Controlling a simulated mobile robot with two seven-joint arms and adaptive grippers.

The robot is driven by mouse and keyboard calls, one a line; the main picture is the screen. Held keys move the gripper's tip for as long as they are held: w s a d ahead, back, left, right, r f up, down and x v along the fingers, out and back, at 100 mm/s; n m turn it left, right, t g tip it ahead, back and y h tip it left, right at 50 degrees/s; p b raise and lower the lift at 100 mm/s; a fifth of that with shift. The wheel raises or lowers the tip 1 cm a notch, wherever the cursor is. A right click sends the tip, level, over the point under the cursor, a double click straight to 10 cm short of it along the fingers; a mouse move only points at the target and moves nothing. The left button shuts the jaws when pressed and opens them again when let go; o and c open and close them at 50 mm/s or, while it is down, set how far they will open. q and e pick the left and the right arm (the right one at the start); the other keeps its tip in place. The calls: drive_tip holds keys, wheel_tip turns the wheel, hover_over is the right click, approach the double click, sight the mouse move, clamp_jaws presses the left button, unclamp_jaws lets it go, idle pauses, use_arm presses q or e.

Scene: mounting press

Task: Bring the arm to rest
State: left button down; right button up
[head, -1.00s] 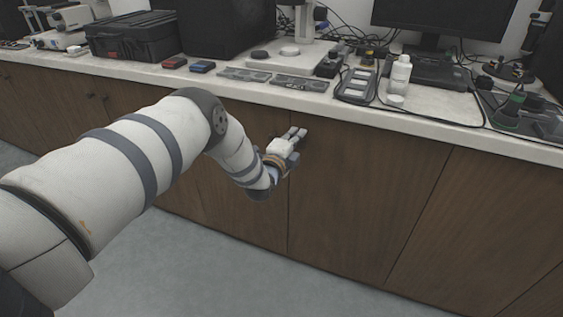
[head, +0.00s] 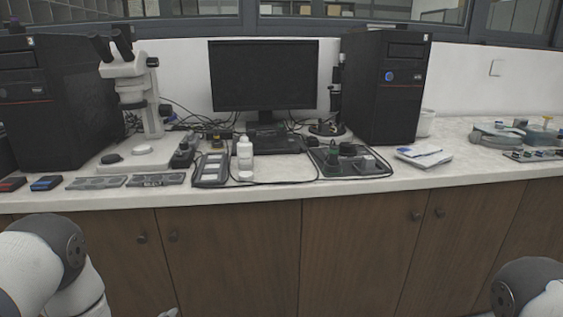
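My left arm (head: 62,262) comes in at the lower left of the head view, bent below the front edge of the counter. Its gripper is almost wholly cut off by the bottom edge; only a small pale tip (head: 170,312) shows, so its opening cannot be judged. A part of my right arm (head: 528,290) shows at the lower right corner, and its gripper is out of view. No held thing is visible.
The white counter (head: 330,184) runs across the view above wooden cabinets (head: 350,240). On it stand a microscope (head: 135,85), a white bottle (head: 245,155), a monitor (head: 264,75), a black tray (head: 345,165) and a computer tower (head: 385,88). Bare counter lies along the front edge.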

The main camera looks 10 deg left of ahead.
use_arm(q)
drive_tip(key=s+d+f+n+g+h, duration=0.1)
drive_tip(key=s+d+f+n+g, duration=0.15)
drive_tip(key=s, duration=0.55)
drive_tip(key=s+d+f+n+g, duration=0.2)
drive_tip(key=s+d+f+g, duration=0.15)
drive_tip(key=s, duration=0.35)
drive_tip(key=s+d+r+n+g, duration=0.1)
drive_tip(key=s+n+g, duration=0.1)
drive_tip(key=s, duration=0.7)
drive_tip(key=s+d+r+n+g, duration=0.1)
drive_tip(key=s+n+g, duration=0.2)
drive_tip(key=s, duration=0.6)
drive_tip(key=s+r+n+g+p, duration=0.1)
drive_tip(key=s+g, duration=0.3)
drive_tip(key=s, duration=0.5)
drive_tip(key=shift+d+n+h, duration=0.4)
drive_tip(key=shift+n, duration=0.35)
